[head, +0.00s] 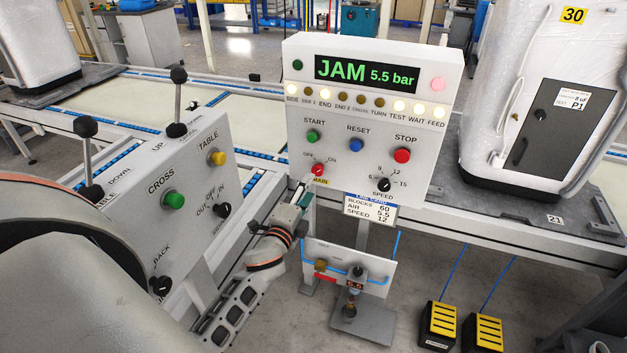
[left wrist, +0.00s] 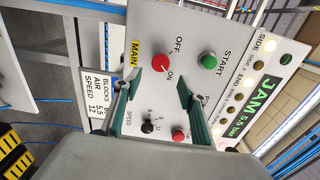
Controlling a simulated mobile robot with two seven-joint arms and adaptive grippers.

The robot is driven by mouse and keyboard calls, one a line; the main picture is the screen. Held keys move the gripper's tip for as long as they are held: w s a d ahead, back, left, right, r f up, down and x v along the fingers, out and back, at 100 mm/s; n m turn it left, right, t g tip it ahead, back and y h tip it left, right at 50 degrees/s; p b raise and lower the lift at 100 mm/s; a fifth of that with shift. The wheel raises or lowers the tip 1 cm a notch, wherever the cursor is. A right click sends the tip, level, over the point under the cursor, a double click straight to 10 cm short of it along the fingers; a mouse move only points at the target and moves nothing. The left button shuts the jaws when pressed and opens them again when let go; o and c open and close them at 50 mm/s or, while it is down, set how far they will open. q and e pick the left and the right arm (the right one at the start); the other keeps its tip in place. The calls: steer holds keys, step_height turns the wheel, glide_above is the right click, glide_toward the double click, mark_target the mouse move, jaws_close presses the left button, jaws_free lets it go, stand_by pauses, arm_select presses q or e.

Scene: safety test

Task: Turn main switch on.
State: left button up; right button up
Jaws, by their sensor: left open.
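The main switch (head: 318,170) is a small red knob low on the left of the white control panel (head: 440,160), above a yellow MAIN label, with OFF to its left and ON to its right. In the left wrist view the red knob (left wrist: 160,63) shows ahead of the fingertips; its pointer is too small to read surely. My left gripper (head: 303,192) is just below the switch in the head view. In the left wrist view my left gripper (left wrist: 158,92) is open, its green fingers apart with nothing between them. My right gripper is not in view.
The panel display (head: 367,74) reads JAM 5.5 bar, with several lamps lit. Green START (head: 313,136), blue RESET (head: 355,145), red STOP (head: 402,155) and the SPEED knob (head: 384,185) are close by. A lever box (head: 165,185) stands left. A card (head: 370,209) hangs below.

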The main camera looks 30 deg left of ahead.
arm_select(q)
steer(key=shift+v, duration=2.15)
